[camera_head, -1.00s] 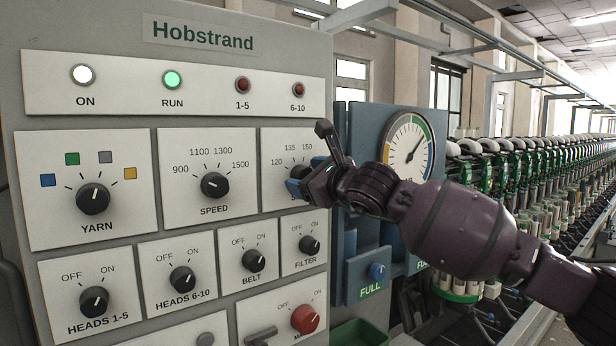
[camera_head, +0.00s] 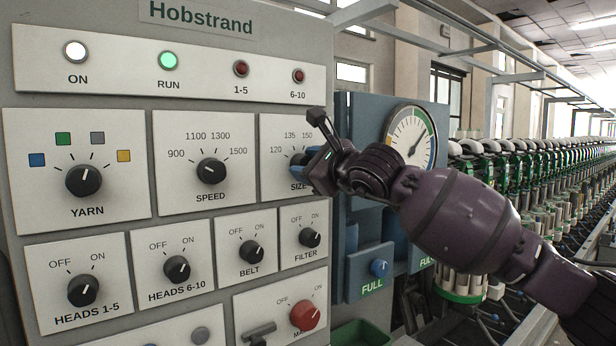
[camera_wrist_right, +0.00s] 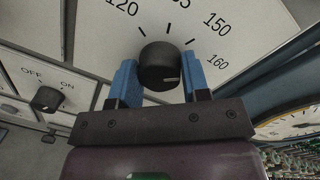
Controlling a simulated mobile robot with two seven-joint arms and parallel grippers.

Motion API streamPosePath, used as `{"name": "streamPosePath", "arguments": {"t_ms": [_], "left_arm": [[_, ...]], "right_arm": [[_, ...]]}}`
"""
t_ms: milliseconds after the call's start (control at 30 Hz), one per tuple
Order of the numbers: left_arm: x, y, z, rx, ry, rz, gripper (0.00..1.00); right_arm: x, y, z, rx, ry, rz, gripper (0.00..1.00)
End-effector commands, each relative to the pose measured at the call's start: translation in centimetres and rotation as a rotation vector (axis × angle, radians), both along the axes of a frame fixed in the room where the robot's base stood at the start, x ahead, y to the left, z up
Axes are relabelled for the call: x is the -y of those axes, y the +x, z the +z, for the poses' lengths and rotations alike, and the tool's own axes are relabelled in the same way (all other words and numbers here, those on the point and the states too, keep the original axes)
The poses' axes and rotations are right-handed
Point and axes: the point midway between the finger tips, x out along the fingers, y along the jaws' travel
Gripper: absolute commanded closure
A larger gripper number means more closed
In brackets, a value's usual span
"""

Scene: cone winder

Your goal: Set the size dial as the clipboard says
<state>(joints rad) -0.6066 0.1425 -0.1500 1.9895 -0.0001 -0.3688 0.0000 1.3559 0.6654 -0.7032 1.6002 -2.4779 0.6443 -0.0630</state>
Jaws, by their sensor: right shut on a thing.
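The size dial (camera_head: 297,158) is a black knob on the right panel plate, mostly hidden by my right gripper (camera_head: 303,166) in the head view. In the right wrist view the black knob (camera_wrist_right: 160,62) sits between the two blue fingers, which are shut on its sides. Marks 120, 150 and 160 are readable around it, with another partly hidden. A short pale line shows on the knob, toward its right side; I cannot tell exactly which mark it points to. My left gripper and the clipboard are not in view.
The speed dial (camera_head: 211,171) is left of the size dial, and the filter switch (camera_head: 310,238) is below it. A red knob (camera_head: 304,315) is at the lower right. A round gauge (camera_head: 409,138) stands behind my right arm. The ON and RUN lamps are lit.

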Motion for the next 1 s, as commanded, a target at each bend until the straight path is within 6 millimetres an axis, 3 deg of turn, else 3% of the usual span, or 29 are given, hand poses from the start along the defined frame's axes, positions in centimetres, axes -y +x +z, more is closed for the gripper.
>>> {"name": "streamPosePath", "arguments": {"t_ms": [100,500,1000], "left_arm": [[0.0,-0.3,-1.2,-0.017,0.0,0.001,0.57],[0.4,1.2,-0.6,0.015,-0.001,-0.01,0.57],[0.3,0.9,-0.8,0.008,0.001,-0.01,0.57]], "right_arm": [[0.0,0.1,-0.5,0.043,-0.068,0.001,0.81],[-0.1,0.0,-0.2,0.217,-0.304,0.0,0.81],[-0.1,0.0,-0.1,0.29,-0.405,0.0,0.81]]}}
